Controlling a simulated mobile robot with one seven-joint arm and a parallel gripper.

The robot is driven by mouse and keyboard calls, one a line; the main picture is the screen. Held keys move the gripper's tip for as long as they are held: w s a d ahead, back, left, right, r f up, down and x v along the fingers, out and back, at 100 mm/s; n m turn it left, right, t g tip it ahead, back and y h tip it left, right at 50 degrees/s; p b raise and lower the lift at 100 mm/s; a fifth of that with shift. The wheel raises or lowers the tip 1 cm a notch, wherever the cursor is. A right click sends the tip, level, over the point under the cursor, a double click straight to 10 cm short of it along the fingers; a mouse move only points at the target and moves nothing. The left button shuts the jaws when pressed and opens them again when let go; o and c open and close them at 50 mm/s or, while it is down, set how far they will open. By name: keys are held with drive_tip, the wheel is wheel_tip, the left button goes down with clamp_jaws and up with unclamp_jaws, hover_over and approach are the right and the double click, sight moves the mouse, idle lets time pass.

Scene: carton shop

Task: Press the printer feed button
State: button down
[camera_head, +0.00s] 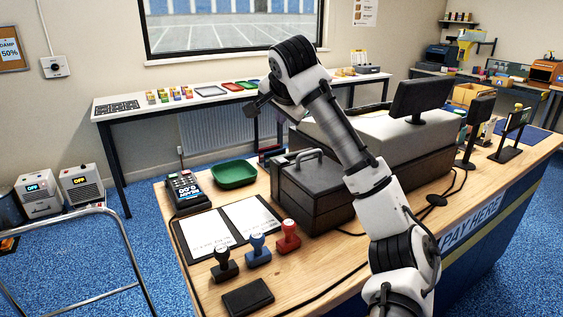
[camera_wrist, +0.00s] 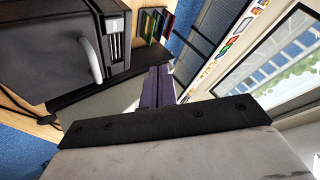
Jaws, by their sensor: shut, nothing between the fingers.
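My gripper (camera_head: 256,108) is raised above the back of the wooden counter, left of the grey-and-black checkout unit. In the wrist view its purple fingers (camera_wrist: 158,88) are together with nothing held. I cannot pick out the printer or its feed button with certainty. A black box with a grey handle (camera_head: 312,185) stands on the counter below and right of my gripper. It also shows at the upper left of the wrist view (camera_wrist: 55,45), apart from the fingers. A dark card terminal with coloured keys (camera_head: 184,190) sits at the counter's left edge.
A green tray (camera_head: 234,174), an open clipboard folder (camera_head: 212,233), several stamps (camera_head: 258,250) and a black pad (camera_head: 247,297) lie on the counter. A monitor (camera_head: 421,97) stands behind the box. A side table (camera_head: 130,113) runs under the window. Cables cross the counter.

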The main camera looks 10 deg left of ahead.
drive_tip(key=b, duration=0.5)
hover_over(282, 162)
wheel_tip(282, 162, down, 7)
drive_tip(key=shift+w+a+f, duration=0.1)
drive_tip(key=shift+f+b, duration=0.45)
drive_tip(key=shift+b, duration=0.05)
drive_tip(key=shift+f, duration=0.15)
idle(1.1)
drive_tip(key=shift+f, duration=0.3)
drive_tip(key=shift+f+b, duration=0.35)
drive_tip(key=shift+f, duration=0.05)
idle(0.6)
drive_tip(key=shift+r+p, duration=0.8)
drive_tip(key=shift+r, duration=0.05)
